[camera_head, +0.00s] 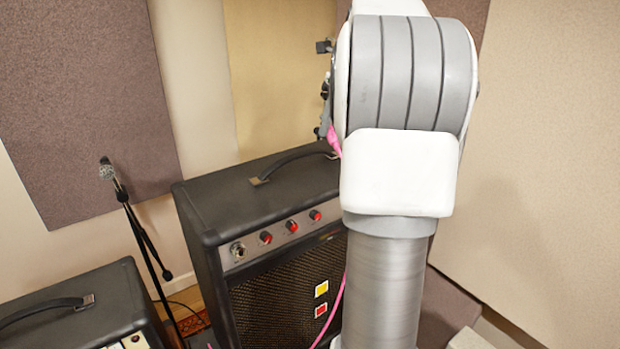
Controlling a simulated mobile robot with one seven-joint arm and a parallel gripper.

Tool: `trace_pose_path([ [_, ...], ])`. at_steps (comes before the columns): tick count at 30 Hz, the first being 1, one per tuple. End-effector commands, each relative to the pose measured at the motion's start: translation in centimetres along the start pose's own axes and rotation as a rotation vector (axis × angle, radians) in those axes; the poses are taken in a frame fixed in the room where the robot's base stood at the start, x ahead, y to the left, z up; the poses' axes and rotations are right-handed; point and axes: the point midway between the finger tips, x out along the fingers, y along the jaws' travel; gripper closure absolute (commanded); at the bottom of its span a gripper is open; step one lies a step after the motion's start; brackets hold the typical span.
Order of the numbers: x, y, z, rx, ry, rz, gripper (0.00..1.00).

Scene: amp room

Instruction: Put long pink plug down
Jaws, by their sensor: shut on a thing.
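My arm fills the right centre of the head view and hides most of my gripper (321,131). Only small dark parts of it show at the arm's left edge, above the big amp. The long pink plug (334,141) shows as a short pink piece beside these parts, and my gripper is shut on it. The plug is above the amp's top, near its back right, and its tip is hidden. A pink cable (335,308) hangs in front of the amp's grille and runs down out of the frame.
The big black amp (225,205) has a top handle (290,163), a jack (237,250) and red knobs (290,225). A smaller amp (110,295) stands at the lower left. A microphone stand (140,235) is between them. Acoustic panels (90,90) line the walls.

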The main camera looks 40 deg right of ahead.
Motion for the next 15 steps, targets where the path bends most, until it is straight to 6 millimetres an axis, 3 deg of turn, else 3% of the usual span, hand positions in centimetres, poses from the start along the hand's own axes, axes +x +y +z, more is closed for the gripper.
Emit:
trace_pose_path([
  [5, 0.8, 1.1, 0.2, -0.001, 0.001, 0.001, 1.0],
  [15, 6.2, 7.8, 1.6, -0.005, 0.002, 0.003, 1.0],
])
